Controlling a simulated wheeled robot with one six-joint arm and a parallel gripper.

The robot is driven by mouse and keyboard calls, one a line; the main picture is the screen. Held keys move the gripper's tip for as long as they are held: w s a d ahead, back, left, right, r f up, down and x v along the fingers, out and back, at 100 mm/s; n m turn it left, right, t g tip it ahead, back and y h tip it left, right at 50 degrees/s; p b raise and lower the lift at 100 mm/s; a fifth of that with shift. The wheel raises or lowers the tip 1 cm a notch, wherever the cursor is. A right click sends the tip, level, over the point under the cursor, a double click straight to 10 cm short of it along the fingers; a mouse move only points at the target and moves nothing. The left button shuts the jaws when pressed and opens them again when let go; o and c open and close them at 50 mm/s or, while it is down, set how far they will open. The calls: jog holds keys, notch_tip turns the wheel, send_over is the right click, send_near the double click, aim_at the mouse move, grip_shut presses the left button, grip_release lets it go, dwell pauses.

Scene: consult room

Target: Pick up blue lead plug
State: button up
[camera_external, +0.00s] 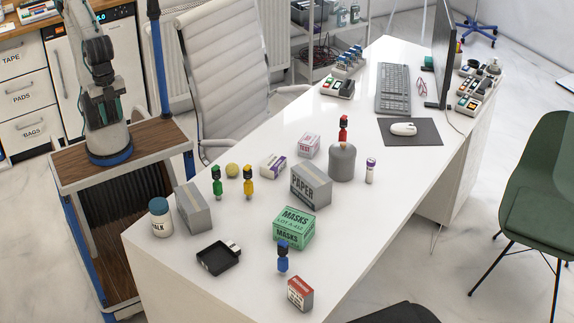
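The blue lead plug (283,258) stands upright on the white desk (230,285), close to the front edge. Look-alike plugs in green (217,183) and yellow (249,184) stand farther back on the left.
A black tray (218,258) lies left of the blue plug. A keyboard (394,88) and mouse (403,129) are farther back. Bare desk lies right of the MASKS box.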

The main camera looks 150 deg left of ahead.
jog(key=o, duration=0.3)
jog(key=shift+o, duration=0.2)
jog(key=shift+a, duration=0.1)
